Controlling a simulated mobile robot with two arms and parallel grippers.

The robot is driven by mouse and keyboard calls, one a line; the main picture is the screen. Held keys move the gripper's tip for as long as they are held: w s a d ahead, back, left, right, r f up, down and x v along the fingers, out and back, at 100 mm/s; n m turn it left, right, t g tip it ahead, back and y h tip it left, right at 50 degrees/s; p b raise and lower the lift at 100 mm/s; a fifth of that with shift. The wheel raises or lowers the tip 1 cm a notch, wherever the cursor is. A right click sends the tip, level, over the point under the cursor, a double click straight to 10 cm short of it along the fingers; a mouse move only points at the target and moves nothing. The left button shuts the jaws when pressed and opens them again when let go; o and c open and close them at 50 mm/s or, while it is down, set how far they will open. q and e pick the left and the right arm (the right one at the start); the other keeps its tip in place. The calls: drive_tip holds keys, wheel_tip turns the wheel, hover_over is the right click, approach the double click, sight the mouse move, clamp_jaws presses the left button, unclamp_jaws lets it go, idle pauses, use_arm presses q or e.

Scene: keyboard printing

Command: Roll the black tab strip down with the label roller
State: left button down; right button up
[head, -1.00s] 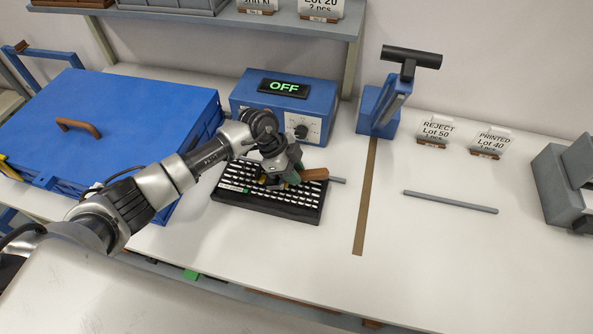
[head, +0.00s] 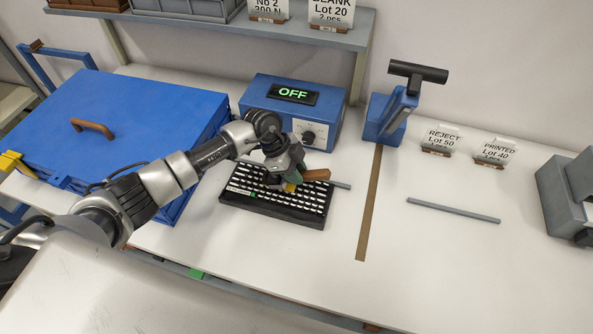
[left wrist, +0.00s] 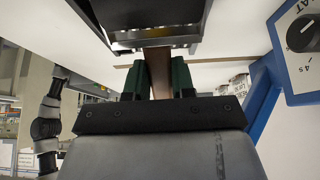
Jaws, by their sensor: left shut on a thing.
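My left gripper (head: 284,178) is shut on the label roller, over the upper part of the keyboard. The roller's brown handle (head: 316,174) sticks out to the right of the fingers. In the left wrist view this brown handle (left wrist: 158,74) sits between the green finger pads of my left gripper (left wrist: 157,78). A yellow part (head: 290,187) shows just below the fingers, close above the keys. The black keyboard (head: 268,208) with white keys lies flat on the table. I cannot make out the black tab strip; the gripper covers part of that area. My right gripper is not in view.
A blue box (head: 259,95) with a dial and an "OFF" display stands behind the keyboard. A large blue case (head: 130,100) is at left.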

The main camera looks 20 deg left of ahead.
use_arm(q)
wheel_tip(320, 180, up, 6)
drive_tip(key=p, duration=0.5)
drive_tip(key=shift+r, duration=0.1)
